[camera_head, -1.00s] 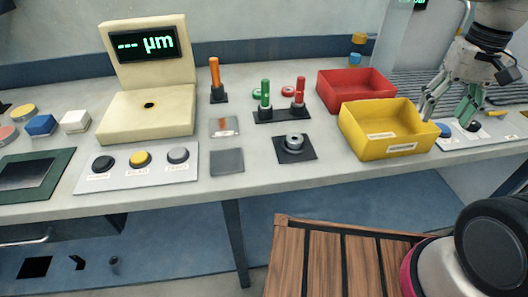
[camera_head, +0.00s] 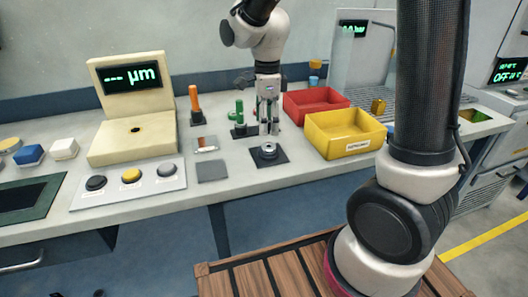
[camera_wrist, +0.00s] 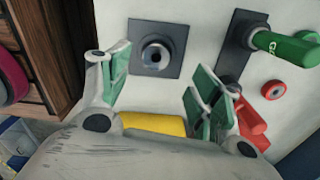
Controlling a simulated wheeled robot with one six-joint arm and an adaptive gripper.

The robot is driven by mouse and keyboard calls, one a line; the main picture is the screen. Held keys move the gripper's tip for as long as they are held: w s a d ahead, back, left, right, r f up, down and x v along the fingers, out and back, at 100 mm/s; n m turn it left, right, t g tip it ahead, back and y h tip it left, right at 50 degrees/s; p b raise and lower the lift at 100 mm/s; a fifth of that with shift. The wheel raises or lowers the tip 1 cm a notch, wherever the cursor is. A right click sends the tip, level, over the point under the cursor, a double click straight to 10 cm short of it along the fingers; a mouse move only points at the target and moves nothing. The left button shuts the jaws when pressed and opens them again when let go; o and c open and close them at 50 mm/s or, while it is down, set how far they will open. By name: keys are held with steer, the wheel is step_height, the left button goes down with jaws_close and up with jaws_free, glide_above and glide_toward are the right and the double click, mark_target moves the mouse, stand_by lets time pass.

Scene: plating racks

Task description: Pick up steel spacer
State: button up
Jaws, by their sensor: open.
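The steel spacer (camera_head: 268,151) is a short grey ring on a black square pad (camera_head: 281,161) near the table's front edge. In the wrist view the spacer (camera_wrist: 156,55) shows its round face and dark centre, above the middle of the picture on its dark pad (camera_wrist: 137,68). My gripper (camera_head: 269,131) points down just above and behind the spacer in the head view. Its green-padded fingers (camera_wrist: 157,82) are spread apart with nothing between them.
A yellow bin (camera_head: 318,147) and a red bin (camera_head: 296,115) stand right of the spacer. A stand with a green-handled tool (camera_head: 239,112) is close behind left. An orange-handled tool (camera_head: 195,100) and the µm gauge (camera_head: 105,145) stand farther left.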

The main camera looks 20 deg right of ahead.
mark_target(269, 144)
steer(key=f, duration=0.7)
steer(key=shift+s+d+f, duration=0.2)
steer(key=shift+s+f, duration=0.1)
steer(key=shift+c, duration=0.3)
